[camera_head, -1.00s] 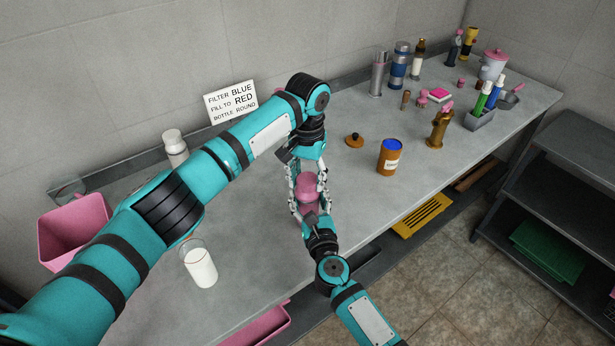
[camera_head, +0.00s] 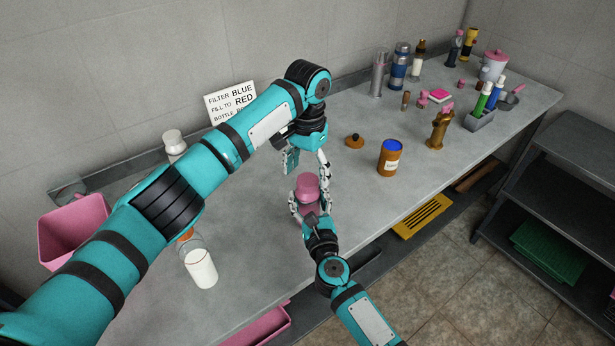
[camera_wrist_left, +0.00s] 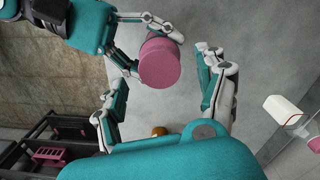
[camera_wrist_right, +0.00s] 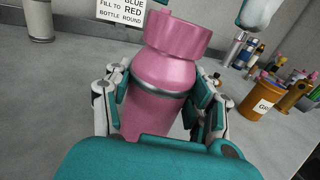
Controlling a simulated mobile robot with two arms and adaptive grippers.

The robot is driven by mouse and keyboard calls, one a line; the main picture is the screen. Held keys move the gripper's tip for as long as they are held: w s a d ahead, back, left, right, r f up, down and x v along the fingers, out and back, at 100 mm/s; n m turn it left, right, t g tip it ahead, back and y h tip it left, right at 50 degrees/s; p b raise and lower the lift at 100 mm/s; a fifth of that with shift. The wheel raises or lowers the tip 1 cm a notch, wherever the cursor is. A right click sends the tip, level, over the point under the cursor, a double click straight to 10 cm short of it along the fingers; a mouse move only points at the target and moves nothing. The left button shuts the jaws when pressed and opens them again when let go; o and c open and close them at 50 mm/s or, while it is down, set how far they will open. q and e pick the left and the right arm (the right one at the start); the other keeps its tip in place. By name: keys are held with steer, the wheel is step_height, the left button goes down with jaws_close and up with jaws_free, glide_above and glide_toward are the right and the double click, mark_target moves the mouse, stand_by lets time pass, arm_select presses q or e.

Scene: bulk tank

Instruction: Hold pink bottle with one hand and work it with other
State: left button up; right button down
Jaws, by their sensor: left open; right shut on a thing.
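The pink bottle (camera_head: 308,189) stands upright at the front of the grey bench, its wide pink cap on top. My right gripper (camera_head: 310,207) is shut around its body from the front. In the right wrist view the bottle (camera_wrist_right: 160,85) shows a grey band below the cap (camera_wrist_right: 177,36), with fingers on both sides. My left gripper (camera_head: 308,168) is open above the cap, its fingers spread and apart from it. In the left wrist view the round cap top (camera_wrist_left: 160,65) lies between the open left fingers, towards the far side.
An orange-brown jar with a blue top (camera_head: 390,157) and a brown knobbed lid (camera_head: 354,141) are to the right. A glass of white liquid (camera_head: 201,268) and a pink bin (camera_head: 73,231) are left. A sign (camera_head: 231,102) leans at the wall. Several bottles stand at the far right.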

arm_select(q)
step_height(320, 180, up, 9)
steer(key=shift+r, duration=0.15)
arm_select(e)
steer(key=shift+c, duration=1.9)
jaws_free()
steer(key=v, duration=1.2)
